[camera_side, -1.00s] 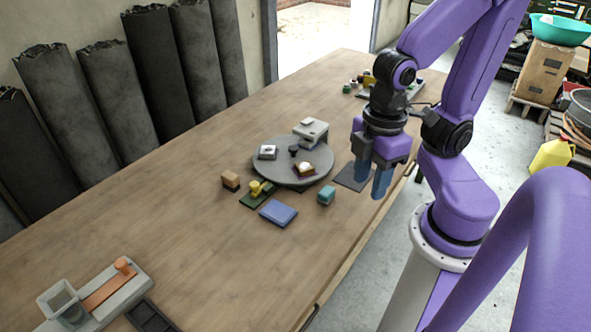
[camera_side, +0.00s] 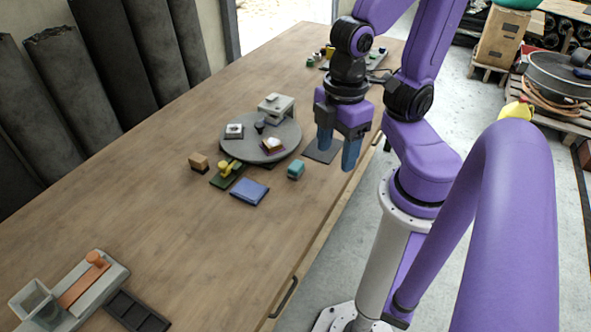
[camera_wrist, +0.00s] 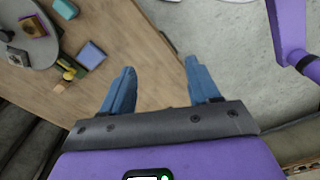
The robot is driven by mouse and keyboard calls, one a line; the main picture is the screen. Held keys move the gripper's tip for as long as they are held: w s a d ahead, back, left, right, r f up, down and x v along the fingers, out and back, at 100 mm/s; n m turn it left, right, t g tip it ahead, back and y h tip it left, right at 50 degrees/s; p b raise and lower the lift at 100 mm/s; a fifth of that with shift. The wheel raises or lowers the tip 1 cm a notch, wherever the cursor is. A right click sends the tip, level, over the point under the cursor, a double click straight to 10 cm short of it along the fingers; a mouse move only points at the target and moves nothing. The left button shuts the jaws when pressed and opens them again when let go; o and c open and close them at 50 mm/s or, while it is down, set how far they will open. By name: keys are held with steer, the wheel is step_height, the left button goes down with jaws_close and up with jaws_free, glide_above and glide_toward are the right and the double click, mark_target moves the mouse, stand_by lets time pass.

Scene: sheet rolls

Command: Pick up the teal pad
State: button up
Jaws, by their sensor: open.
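The teal pad (camera_side: 296,170) is a small, thick block lying on the wooden table, in front of the round grey disc. The wrist view shows it at the top left (camera_wrist: 66,8), partly cut by the frame edge. My gripper (camera_side: 336,156) has two blue fingers, spread apart with nothing between them. It hangs to the right of the teal pad, near the table's right edge, and does not touch it. In the wrist view the fingertips (camera_wrist: 160,68) are well to the right of and below the pad.
A flat blue pad (camera_side: 250,192) lies left of the teal one. A green piece with a yellow part (camera_side: 227,172) and an orange-brown block (camera_side: 198,161) are farther left. The grey disc (camera_side: 235,148) carries several small items. A dark mat (camera_side: 321,153) lies beside my gripper. The front table is largely clear.

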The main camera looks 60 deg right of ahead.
steer(key=shift+w, duration=0.1)
steer(key=n, duration=0.5)
glide_above(296, 165)
steer(key=f, duration=2.2)
steer(key=shift+w+a, duration=0.1)
steer(key=shift+a, duration=0.25)
steer(key=shift+d+f, duration=0.2)
steer(key=shift+f, duration=0.8)
steer(key=shift+d+f, duration=0.15)
steer(key=shift+f, duration=1.5)
steer(key=c, duration=1.1)
